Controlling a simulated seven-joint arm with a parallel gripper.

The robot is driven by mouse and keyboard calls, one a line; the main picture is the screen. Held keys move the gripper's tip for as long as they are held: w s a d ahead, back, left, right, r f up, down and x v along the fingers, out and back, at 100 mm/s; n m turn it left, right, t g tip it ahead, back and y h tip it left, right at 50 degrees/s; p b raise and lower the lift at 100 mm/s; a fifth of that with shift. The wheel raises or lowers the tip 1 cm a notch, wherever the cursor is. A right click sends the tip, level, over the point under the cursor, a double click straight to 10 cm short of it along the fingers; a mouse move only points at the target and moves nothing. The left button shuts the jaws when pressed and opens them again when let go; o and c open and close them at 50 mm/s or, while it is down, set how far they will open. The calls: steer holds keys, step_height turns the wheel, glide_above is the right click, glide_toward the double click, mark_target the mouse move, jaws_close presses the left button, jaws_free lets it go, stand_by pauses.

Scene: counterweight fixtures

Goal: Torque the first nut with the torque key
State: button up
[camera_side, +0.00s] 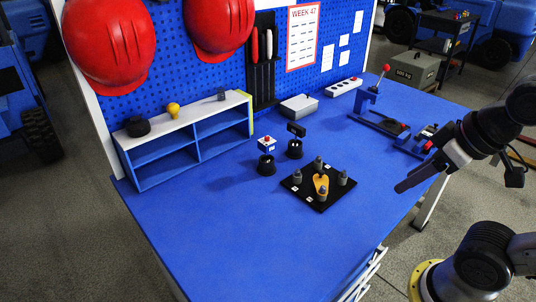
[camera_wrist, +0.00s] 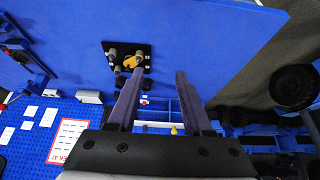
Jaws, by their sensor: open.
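A black plate (camera_side: 300,196) lies on the blue table, with several grey nut-like posts (camera_side: 343,178) and a yellow part (camera_side: 321,185) among them. It also shows in the wrist view (camera_wrist: 146,49) beyond my fingers. Behind the plate stand two black round holders, a left one (camera_side: 266,166) and a right one (camera_side: 295,150). A dark handle-like piece (camera_side: 296,129) shows above the right holder; I cannot tell if it is the torque key. My gripper (camera_side: 401,187) is open and empty, above the table's right side; its two fingers (camera_wrist: 157,77) are spread apart. Which nut is first is unclear.
A blue-and-white shelf (camera_side: 187,143) is at back left. A red-knobbed clamp (camera_side: 378,112) and small devices are at back right. The table's front left is clear.

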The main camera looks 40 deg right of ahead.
steer(key=o, duration=0.4)
steer(key=shift+o, duration=0.2)
steer(key=w+r+n, duration=0.9)
steer(key=r, duration=0.4)
steer(key=w+d+r+n+g, duration=0.1)
steer(key=w+r+n, duration=0.15)
steer(key=w, duration=0.45)
steer(key=w+r+n, duration=0.1)
steer(key=w+n, duration=0.2)
steer(key=w, duration=0.5)
steer(key=n+g, duration=0.3)
steer(key=g, duration=0.2)
glide_above(267, 137)
step_height(267, 137, down, 26)
steer(key=shift+f, duration=4.7)
